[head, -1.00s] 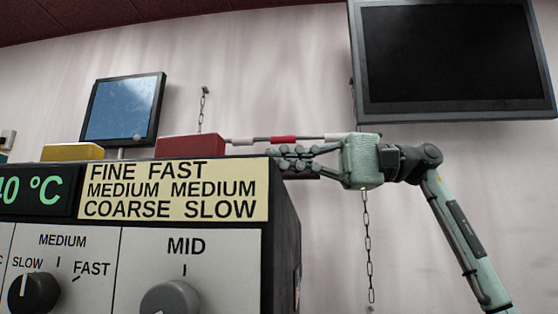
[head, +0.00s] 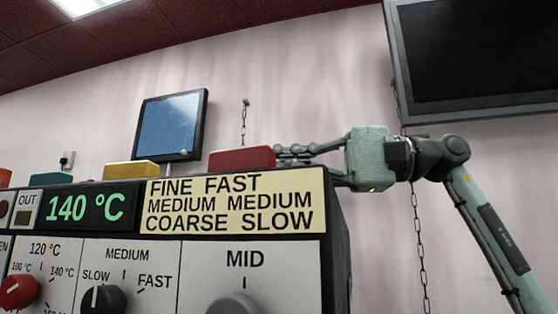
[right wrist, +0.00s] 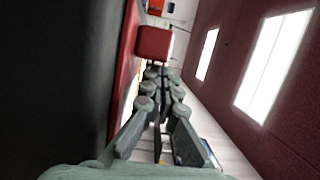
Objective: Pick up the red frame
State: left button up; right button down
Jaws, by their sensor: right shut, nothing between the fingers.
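The red frame (head: 242,159) is a plain red block on the top right of the machine (head: 338,235) in the head view. My right gripper (head: 280,153) comes in from the right, level with it, its fingertips close to the block's right end. I cannot tell if they touch. In the right wrist view the fingers (right wrist: 154,73) are together and empty. A small red block (right wrist: 153,43) shows just beyond the tips and a long red surface (right wrist: 125,72) runs along their left. I cannot tell which is the frame. My left gripper is not in view.
A yellow block (head: 131,170) and a teal block (head: 51,180) also sit on the machine's top. A small monitor (head: 171,125) and a large dark screen (head: 475,55) are on the wall behind. A chain (head: 416,240) hangs behind my right arm.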

jog(key=shift+s, duration=0.15)
jog(key=s, duration=0.2)
jog(key=s+a+b, duration=0.1)
jog(key=s, duration=0.2)
jog(key=s+a, duration=0.1)
jog(key=s, duration=0.1)
jog(key=shift+s+a+b, duration=0.25)
jog(key=shift+b, duration=0.1)
jog(key=shift+s, duration=0.2)
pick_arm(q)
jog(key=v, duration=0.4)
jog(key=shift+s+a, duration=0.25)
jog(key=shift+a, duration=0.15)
